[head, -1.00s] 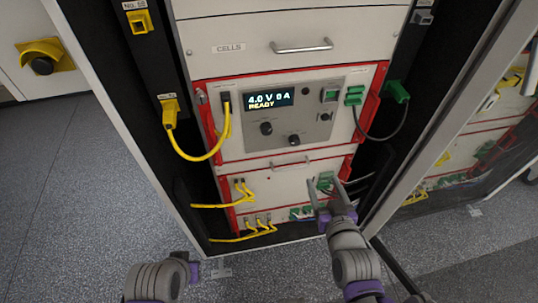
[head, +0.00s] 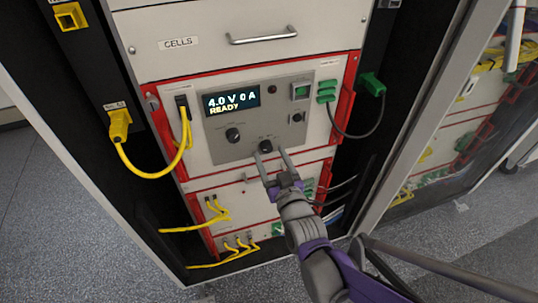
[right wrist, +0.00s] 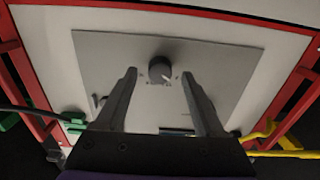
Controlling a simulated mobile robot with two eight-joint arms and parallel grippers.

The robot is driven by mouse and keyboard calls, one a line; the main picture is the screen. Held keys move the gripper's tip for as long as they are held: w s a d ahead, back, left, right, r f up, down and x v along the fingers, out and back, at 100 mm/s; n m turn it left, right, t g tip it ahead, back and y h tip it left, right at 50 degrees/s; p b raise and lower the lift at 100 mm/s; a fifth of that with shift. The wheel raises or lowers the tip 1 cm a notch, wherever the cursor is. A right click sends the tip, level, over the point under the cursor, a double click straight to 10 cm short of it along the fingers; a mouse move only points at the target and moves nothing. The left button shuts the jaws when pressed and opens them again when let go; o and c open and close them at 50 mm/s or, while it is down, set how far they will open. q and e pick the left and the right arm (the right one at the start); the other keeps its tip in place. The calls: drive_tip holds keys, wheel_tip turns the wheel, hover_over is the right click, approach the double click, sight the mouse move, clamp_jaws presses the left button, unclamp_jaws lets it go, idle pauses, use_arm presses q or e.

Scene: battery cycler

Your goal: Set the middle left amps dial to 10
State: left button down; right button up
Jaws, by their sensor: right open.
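The grey cycler panel (head: 225,152) has a display (head: 231,100) reading 4.0 V 0 A READY. Below the display are two black dials: a left dial (head: 233,134) and a lower right dial (head: 265,146). Their labels are too small to read in the head view. My right gripper (head: 271,155) is open and empty, its fingertips just below the lower right dial. In the right wrist view, a dial (right wrist: 161,69) with a light pointer mark lies beyond and between the spread fingers (right wrist: 160,76), apart from both. My left gripper is out of view.
Yellow cables (head: 150,174) hang at the left and a dark cable with a green plug (head: 373,84) at the right. Red rails frame the unit. A drawer handle (head: 262,35) juts out above. A cabinet door edge (head: 425,130) stands at the right.

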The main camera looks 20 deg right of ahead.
drive_tip(key=shift+w, duration=0.7)
clamp_jaws()
